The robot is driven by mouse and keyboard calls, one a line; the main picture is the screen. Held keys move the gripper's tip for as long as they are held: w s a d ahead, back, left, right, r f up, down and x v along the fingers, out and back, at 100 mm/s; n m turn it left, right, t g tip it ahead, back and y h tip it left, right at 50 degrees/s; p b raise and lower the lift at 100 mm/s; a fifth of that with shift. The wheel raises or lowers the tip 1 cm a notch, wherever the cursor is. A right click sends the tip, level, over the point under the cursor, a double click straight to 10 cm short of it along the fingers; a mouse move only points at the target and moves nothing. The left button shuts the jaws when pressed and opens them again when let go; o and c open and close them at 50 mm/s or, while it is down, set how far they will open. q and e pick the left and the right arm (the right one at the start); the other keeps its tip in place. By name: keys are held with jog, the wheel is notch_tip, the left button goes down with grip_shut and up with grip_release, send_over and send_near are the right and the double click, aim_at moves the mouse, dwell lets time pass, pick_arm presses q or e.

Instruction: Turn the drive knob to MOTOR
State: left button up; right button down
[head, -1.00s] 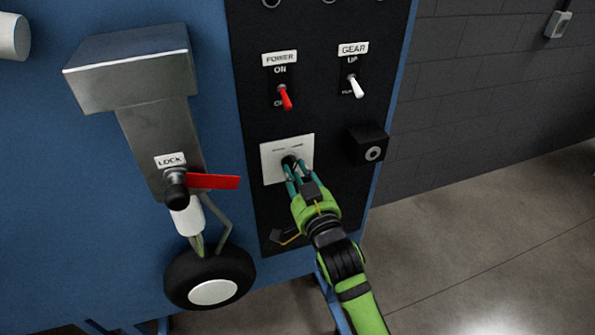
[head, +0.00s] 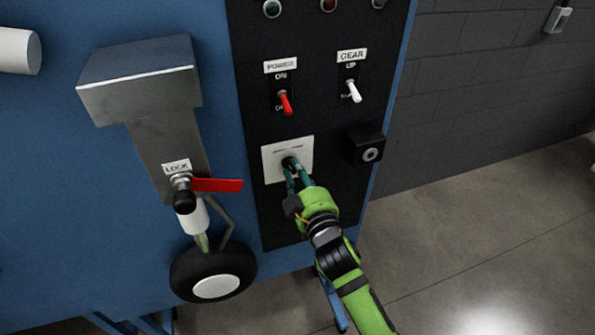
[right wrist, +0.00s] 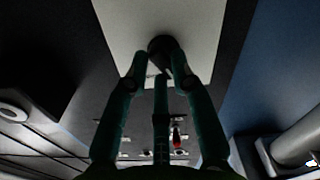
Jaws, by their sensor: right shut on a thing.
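The drive knob (head: 289,163) is a small dark knob on a white plate (head: 301,149) low on the black panel. My right gripper (head: 293,172) is shut on it, with its teal fingers on the knob. In the right wrist view the dark knob (right wrist: 163,50) sits between the fingertips (right wrist: 160,62) against the white plate. The fingers hide part of the knob, and the lettering on the plate is too small to read. My left gripper is in no view.
The red POWER switch (head: 286,103) and the white GEAR switch (head: 353,91) are above the plate. A black box (head: 366,146) with a round socket is to its right. The LOCK lever with a red handle (head: 217,185) and a wheel (head: 213,274) are to the left.

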jog(key=shift+n, duration=0.4)
jog(key=c, duration=1)
grip_release()
jog(key=shift+c, duration=0.2)
jog(key=v, duration=1.2)
